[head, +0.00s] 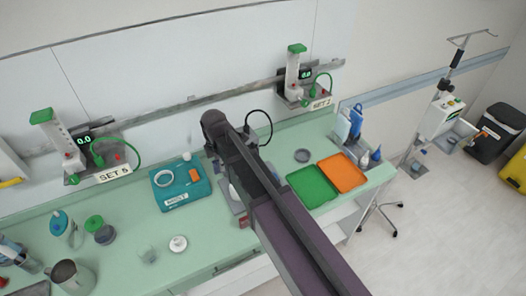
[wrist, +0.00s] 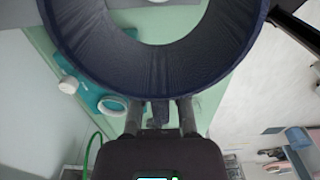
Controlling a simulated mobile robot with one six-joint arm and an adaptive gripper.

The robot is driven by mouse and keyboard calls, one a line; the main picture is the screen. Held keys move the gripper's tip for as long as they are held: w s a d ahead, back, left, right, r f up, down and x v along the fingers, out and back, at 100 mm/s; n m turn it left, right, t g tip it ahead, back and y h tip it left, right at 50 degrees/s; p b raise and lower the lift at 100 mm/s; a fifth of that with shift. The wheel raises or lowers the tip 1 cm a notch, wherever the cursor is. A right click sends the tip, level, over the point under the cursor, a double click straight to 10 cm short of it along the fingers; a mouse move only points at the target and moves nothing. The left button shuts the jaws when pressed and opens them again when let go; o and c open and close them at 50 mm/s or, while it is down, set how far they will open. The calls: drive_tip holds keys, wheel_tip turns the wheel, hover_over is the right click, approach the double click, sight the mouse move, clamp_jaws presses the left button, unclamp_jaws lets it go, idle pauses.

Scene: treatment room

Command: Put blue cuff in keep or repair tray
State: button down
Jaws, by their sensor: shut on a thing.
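My gripper (wrist: 160,116) is shut on the blue cuff (wrist: 150,72), a dark blue fabric ring that fills the upper part of the wrist view. The near edge of the cuff is between the fingertips, and its top runs out of the picture. In the head view my arm hides the gripper and the cuff. A green tray (head: 314,187) and an orange tray (head: 342,173) lie side by side on the counter, right of my arm. Both look empty. I cannot read any label on them, so I cannot tell which is the keep or repair tray.
A teal case (head: 181,197) with a white ring on it lies left of my arm on the green counter (head: 120,235). A small grey round dish (head: 302,156) is behind the green tray. Bottles (head: 355,122) stand behind the orange tray. A metal jug (head: 72,275) is at the front left.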

wheel_tip(320, 180, down, 7)
drive_tip(key=b, duration=0.7)
drive_tip(key=shift+d, duration=0.1)
